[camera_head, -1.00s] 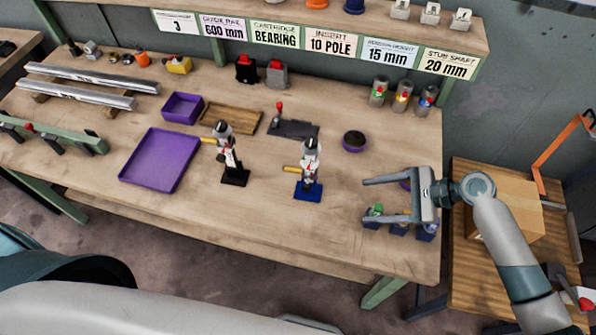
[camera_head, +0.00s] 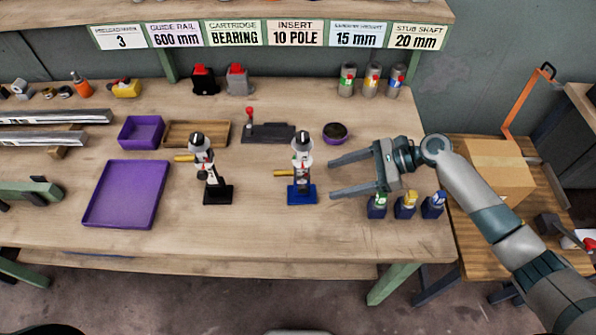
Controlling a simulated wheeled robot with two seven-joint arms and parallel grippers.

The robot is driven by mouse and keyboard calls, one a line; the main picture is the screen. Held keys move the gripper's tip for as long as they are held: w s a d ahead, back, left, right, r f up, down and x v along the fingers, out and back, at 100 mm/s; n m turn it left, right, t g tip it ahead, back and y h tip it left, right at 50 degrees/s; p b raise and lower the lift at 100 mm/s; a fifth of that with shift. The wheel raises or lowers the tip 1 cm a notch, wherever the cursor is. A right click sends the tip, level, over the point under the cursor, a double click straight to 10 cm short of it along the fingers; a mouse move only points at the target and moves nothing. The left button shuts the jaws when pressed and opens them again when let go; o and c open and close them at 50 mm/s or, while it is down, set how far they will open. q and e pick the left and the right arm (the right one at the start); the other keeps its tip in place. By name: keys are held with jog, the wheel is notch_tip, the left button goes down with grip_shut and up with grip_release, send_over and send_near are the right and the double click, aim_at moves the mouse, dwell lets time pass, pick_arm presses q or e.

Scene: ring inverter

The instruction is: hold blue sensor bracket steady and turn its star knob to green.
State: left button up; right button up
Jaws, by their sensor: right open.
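The blue sensor bracket (camera_head: 302,194) stands upright on its blue base near the middle of the table. A pale upper part with red marks and a dark top sits on it, and a yellow handle points left. The star knob and its green mark are too small to make out. A similar bracket with a black base (camera_head: 217,193) stands to its left. My right gripper (camera_head: 332,179) is open and empty, to the right of the blue bracket, with its fingers pointing left towards it and apart from it. My left gripper is not in view.
Several small blue-based holders (camera_head: 405,206) stand just below and right of my right gripper. A dark round bowl (camera_head: 335,132) lies behind it. A purple tray (camera_head: 125,222) is at the left. The table front below the brackets is clear.

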aim_at(306, 187)
jog(key=shift+a+f, duration=0.1)
jog(key=shift+a, duration=0.05)
jog(key=shift+b+x, duration=0.65)
jog(key=shift+x, duration=0.2)
jog(key=b+x, duration=0.2)
jog(key=x, duration=0.2)
jog(key=shift+f, duration=0.1)
jog(key=shift+p+x, duration=0.45)
jog(key=shift+x, duration=0.75)
jog(key=shift+a+f, duration=0.25)
jog(key=shift+a, duration=0.45)
jog(key=c, duration=1.6)
jog(key=shift+o, duration=0.2)
